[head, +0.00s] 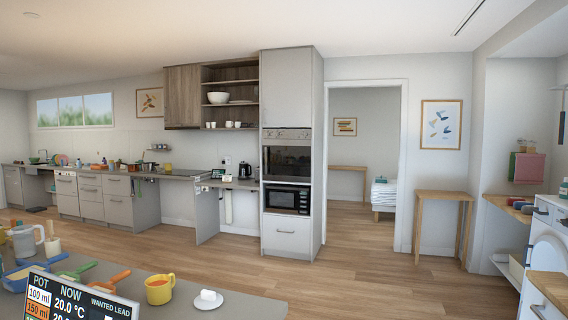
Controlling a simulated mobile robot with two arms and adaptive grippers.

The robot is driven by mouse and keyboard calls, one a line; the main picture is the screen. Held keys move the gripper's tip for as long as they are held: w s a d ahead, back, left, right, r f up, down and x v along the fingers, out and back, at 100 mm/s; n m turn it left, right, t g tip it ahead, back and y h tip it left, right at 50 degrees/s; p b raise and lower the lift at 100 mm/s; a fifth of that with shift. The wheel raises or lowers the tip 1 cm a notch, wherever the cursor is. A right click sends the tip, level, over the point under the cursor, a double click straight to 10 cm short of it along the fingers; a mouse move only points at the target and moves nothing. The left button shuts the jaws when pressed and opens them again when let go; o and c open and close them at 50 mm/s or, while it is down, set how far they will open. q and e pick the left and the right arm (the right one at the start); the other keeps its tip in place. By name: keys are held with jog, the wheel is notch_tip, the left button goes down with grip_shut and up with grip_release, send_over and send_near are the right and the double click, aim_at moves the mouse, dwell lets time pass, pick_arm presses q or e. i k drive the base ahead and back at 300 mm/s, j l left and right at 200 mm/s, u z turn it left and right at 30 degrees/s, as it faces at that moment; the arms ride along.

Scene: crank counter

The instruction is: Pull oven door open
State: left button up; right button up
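The oven (287,160) is built into a tall light-grey cabinet (291,88) across the room in the head view. It has a dark glass door and a control strip along its top, and its door looks closed. A smaller black appliance with a window, which looks like a microwave (287,199), sits below it in the same cabinet. Neither of my grippers is in the view, and none touches the oven.
A near counter (240,309) crosses the lower left, holding a yellow mug (159,289), a white dish (208,299), a display screen (75,297) and coloured tools. Open wooden floor (350,275) lies before the cabinet. A doorway and small wooden table (443,196) stand to its right.

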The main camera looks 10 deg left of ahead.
aim_at(286, 160)
jog(key=i+l, duration=0.3)
jog(key=i+l+z, duration=0.1)
jog(key=i+l, duration=0.2)
jog(key=i, duration=0.25)
jog(key=i+l, duration=0.25)
jog(key=i, duration=0.15)
jog(key=i+l+z, duration=0.1)
jog(key=i+l, duration=0.15)
jog(key=i, duration=0.15)
jog(key=i+u, duration=0.15)
jog(key=i, duration=0.8)
jog(key=i+l+u, duration=0.1)
jog(key=i, duration=0.8)
jog(key=i+j+u, duration=0.2)
jog(key=i+u, duration=0.2)
jog(key=i, duration=0.25)
jog(key=i+u, duration=0.35)
jog(key=i, duration=0.35)
jog(key=i+l+u, duration=0.25)
jog(key=i+u, duration=0.15)
jog(key=i, duration=0.25)
